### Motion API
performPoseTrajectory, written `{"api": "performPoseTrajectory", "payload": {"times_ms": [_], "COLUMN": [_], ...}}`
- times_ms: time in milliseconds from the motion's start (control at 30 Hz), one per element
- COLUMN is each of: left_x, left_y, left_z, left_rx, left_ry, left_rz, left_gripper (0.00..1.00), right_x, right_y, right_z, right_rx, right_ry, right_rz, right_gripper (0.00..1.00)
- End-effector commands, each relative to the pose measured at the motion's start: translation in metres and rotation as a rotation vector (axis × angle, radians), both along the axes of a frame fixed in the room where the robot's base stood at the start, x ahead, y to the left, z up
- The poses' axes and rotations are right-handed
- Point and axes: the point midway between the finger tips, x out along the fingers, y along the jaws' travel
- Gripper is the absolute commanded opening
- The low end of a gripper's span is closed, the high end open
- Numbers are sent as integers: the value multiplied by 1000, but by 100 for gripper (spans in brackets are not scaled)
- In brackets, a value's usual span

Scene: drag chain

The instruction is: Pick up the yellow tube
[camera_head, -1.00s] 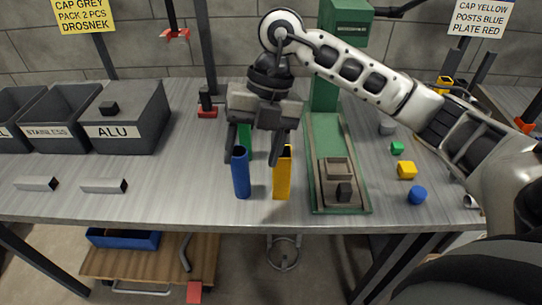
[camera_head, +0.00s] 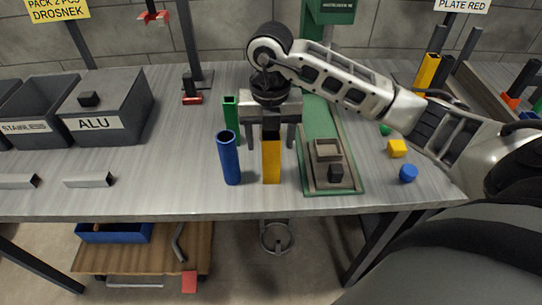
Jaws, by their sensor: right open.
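The yellow tube (camera_head: 271,163) stands upright on the grey table near its front edge, just right of the blue tube. My right gripper (camera_head: 269,138) is above and around its upper part, one finger on each side. The gripper is open, with the tube's top partly hidden by it. My left gripper is not in view.
A blue tube (camera_head: 229,159) stands close on the left and a green tube (camera_head: 231,121) behind it. A green machine base (camera_head: 345,181) is close on the right. A yellow cap (camera_head: 397,148) and a blue cap (camera_head: 408,173) lie farther right. Grey bins (camera_head: 115,122) stand at left.

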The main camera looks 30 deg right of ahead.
Motion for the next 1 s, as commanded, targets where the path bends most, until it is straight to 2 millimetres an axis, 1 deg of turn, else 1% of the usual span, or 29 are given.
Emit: {"api": "performPoseTrajectory", "payload": {"times_ms": [133, 200, 300, 567, 600, 667, 700, 733, 767, 1000], "left_x": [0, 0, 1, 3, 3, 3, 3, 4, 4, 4], "left_y": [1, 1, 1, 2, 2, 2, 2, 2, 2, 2], "left_z": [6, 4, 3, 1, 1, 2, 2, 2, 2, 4], "left_rx": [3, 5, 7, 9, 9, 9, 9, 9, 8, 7], "left_ry": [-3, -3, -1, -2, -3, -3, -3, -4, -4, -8], "left_rz": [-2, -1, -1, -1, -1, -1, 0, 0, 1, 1], "left_gripper": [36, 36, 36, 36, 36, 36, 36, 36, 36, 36], "right_x": [-3, -2, -2, -1, -1, -1, -1, -1, -1, -1], "right_y": [-1, -1, -1, -1, -1, -1, -1, -1, -1, -1], "right_z": [-23, -33, -43, -45, -45, -45, -45, -45, -45, -44], "right_rx": [-1, -1, 0, 0, 0, 0, 0, 0, 0, 0], "right_ry": [8, 6, 5, 1, 1, 1, 1, 1, 1, 1], "right_rz": [0, -1, 0, 1, 1, 1, 1, 1, 1, 0], "right_gripper": [62, 62, 62, 62, 51, 34, 23, 15, 9, 10]}}
